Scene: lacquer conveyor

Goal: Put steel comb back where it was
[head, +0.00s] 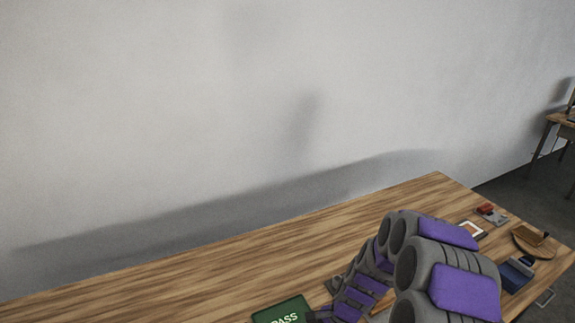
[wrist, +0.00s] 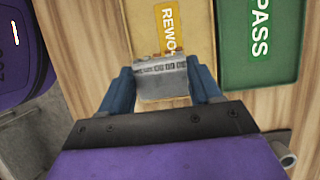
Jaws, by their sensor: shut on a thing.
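My gripper (wrist: 162,86) shows in the wrist view with its two blue fingers closed on the sides of a grey metal piece, the steel comb (wrist: 162,76). The comb has a row of small marks and a notched far edge. It is over the near end of a yellow REWORK tray (wrist: 196,45) and hides part of its label. I cannot tell whether it touches the tray. In the head view my arm hides the comb and the gripper.
A green PASS tray (wrist: 258,75) lies right of the yellow one; it also shows in the head view (head: 272,313). Farther right on the wooden table (head: 250,260) are a red and grey item (head: 488,212), a round wooden board (head: 522,244) and a blue item (head: 516,276). The table's left part is clear.

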